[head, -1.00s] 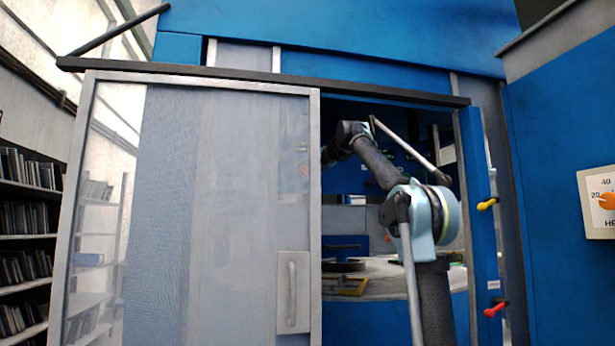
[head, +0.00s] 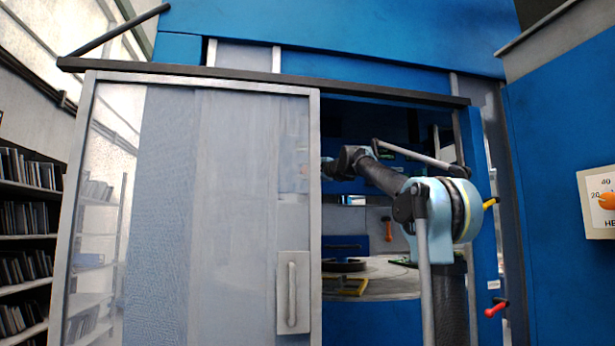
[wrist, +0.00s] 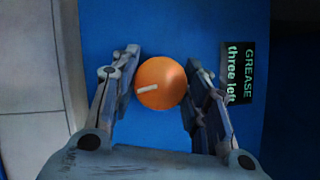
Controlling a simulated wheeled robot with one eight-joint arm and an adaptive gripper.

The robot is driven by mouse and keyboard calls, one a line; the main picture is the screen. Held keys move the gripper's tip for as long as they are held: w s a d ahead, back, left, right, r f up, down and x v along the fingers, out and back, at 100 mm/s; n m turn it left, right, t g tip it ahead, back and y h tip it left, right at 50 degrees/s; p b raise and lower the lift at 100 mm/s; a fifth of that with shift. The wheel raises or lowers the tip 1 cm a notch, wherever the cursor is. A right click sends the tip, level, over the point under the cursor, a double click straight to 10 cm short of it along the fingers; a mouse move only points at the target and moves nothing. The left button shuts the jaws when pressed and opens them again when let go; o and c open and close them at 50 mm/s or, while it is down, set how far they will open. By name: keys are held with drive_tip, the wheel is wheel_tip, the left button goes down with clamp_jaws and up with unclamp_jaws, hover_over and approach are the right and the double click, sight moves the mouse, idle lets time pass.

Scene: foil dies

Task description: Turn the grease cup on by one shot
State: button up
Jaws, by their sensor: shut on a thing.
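The grease cup (wrist: 161,84) shows in the wrist view as a round orange cap with a short white mark pointing left and slightly down. It sits on a blue panel (wrist: 205,25). My gripper (wrist: 162,66) is shut on the cup, one finger on its left side and one on its right. A dark label (wrist: 240,72) to the right of the cup reads "GREASE three left", turned sideways. In the head view my arm reaches through the opening into the blue machine, and my gripper and the cup are hidden there.
In the head view a sliding glass door (head: 220,200) covers the left of the opening. A yellow lever (head: 490,203) and a red lever (head: 497,307) stick out right of the opening. A dial (head: 603,201) is far right.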

drive_tip(key=shift+f+m+t, duration=0.1)
drive_tip(key=shift+m+t, duration=0.5)
drive_tip(key=shift+m, duration=0.7)
drive_tip(key=o, duration=1)
drive_tip(key=shift+o, duration=0.2)
drive_tip(key=shift+w, duration=0.1)
drive_tip(key=shift+d, duration=0.1)
drive_tip(key=v, duration=1.2)
drive_tip(key=shift+f, duration=0.15)
